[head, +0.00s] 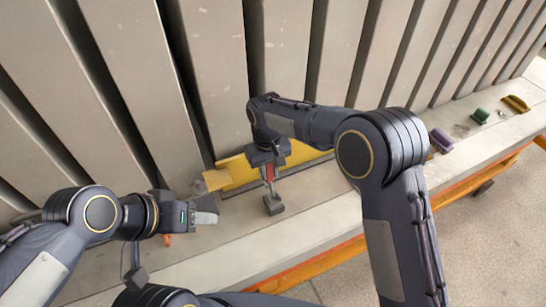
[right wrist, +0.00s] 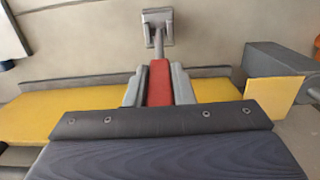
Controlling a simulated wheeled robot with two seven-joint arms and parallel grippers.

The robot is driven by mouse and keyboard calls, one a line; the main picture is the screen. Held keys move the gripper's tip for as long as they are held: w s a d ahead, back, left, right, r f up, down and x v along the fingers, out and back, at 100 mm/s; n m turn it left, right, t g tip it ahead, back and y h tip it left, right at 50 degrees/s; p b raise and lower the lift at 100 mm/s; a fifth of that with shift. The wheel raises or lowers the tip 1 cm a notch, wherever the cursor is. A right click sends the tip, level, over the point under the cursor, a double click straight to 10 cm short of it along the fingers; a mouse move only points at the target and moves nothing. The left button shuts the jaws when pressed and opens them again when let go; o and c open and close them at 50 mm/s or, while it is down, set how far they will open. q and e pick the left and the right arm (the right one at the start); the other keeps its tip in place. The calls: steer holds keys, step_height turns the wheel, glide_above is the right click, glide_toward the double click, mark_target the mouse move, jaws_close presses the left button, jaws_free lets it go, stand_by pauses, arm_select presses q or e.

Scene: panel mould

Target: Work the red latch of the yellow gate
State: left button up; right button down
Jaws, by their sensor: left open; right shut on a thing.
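The yellow gate (head: 240,172) is a long flat yellow piece at the foot of the ribbed panels. It also shows on both sides of my right gripper in the right wrist view (right wrist: 50,112). The red latch (right wrist: 159,82) stands between the two grey fingers of my right gripper (right wrist: 159,88), which is shut on it. A grey rod runs from the latch to a square grey block (right wrist: 157,27). In the head view my right gripper (head: 268,163) partly hides the latch (head: 270,174). My left gripper (head: 207,211) is open, left of the latch and near the gate's left end.
Tall grey ribs (head: 215,70) stand close behind the gate. Purple (head: 441,140), green (head: 480,116) and yellow (head: 515,104) pieces lie on the grey ledge at the right. An orange rail (head: 325,262) runs along the front edge. The ledge between the block and that edge is clear.

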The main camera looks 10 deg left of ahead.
arm_select(q)
steer(key=shift+w+r, duration=0.3)
steer(key=shift+r, duration=0.1)
arm_select(e)
steer(key=shift+w+f, duration=0.1)
steer(key=shift+w, duration=0.05)
steer(key=c, duration=1.6)
jaws_free()
steer(key=shift+a, duration=0.1)
steer(key=o, duration=0.4)
steer(key=shift+w, duration=0.1)
steer(key=shift+c, duration=0.2)
arm_select(q)
steer(key=shift+w, duration=0.1)
